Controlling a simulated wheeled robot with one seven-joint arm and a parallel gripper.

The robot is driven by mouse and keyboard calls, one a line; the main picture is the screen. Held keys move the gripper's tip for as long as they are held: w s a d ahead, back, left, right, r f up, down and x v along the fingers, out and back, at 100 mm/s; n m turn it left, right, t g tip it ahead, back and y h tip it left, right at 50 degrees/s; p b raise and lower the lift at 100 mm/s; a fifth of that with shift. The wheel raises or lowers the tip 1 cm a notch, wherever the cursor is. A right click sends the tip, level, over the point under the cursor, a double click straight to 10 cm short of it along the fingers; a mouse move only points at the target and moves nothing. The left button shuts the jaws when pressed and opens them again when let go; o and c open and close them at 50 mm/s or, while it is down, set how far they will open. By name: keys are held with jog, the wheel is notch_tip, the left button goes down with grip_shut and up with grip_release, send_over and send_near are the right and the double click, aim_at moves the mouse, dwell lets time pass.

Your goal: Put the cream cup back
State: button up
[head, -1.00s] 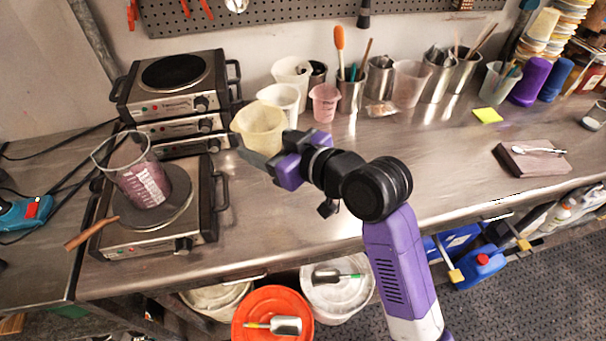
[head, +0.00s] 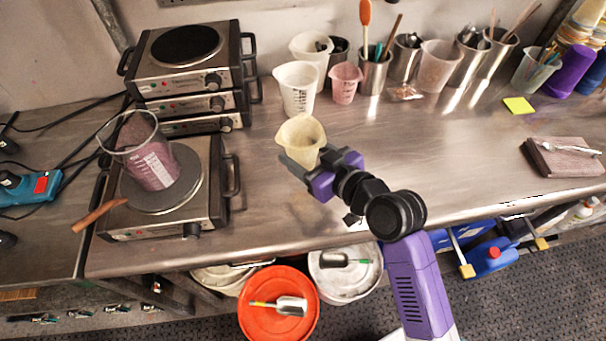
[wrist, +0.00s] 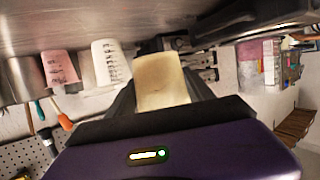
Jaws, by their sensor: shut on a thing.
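The cream cup (head: 301,138) is a pale yellow cup with a spout-like rim. My gripper (head: 311,168) is shut on it and holds it upright or nearly so over the bare steel bench, to the right of the hot plates. I cannot tell whether its base touches the bench. In the wrist view the cream cup (wrist: 161,82) sits between the two dark fingers of my gripper (wrist: 162,95).
A white measuring cup (head: 297,92) and a pink cup (head: 344,84) stand behind it. A beaker of purple liquid (head: 150,165) stands on the front hot plate (head: 190,203). The steel bench (head: 430,150) is clear to the right, up to a brown block (head: 562,158).

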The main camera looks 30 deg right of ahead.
aim_at(304, 187)
notch_tip(304, 187, down, 9)
jog(key=shift+f, duration=0.1)
dwell(0.3)
jog(key=shift+s+f+b, duration=0.2)
jog(key=shift+f+b, duration=0.55)
jog(key=shift+b, duration=0.25)
jog(key=o, duration=1.6)
jog(key=shift+f, duration=0.1)
jog(key=shift+r+p, duration=0.7)
jog(key=shift+p, duration=0.2)
jog(key=b+v, duration=0.2)
jog(key=v, duration=0.8)
jog(key=shift+s+r+b, duration=0.15)
jog(key=shift+s+b, duration=0.15)
jog(key=shift+b, duration=0.1)
jog(key=shift+s+d+r, duration=0.15)
jog(key=shift+s+r, duration=0.15)
jog(key=shift+s, duration=0.2)
